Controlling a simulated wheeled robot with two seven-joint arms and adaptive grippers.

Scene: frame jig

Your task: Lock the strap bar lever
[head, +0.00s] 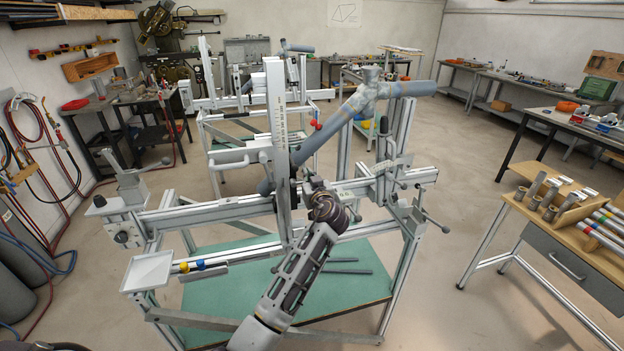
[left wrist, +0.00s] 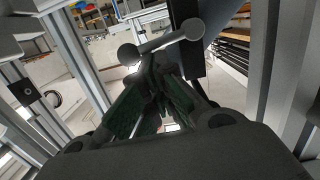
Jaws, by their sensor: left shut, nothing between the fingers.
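The frame jig (head: 210,210) stands in the middle of the head view, with a grey-blue tube frame (head: 355,105) held on it. My left gripper (head: 316,186) is at the jig's main beam, beside the upright column, and small in that view. In the left wrist view my left gripper (left wrist: 160,64) is shut and empty. Its fingertips are at a short dark lever bar (left wrist: 162,43) with a round knob at each end; I cannot tell whether they touch. Whether this bar is the strap bar lever is unclear. My right gripper is not in view.
A second jig (head: 235,90) stands behind. More levers with ball knobs (head: 444,229) stick out at the jig's right end. A white tray (head: 148,272) is at the front left. A wooden bench (head: 560,225) with tubes stands at the right, with clear floor between.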

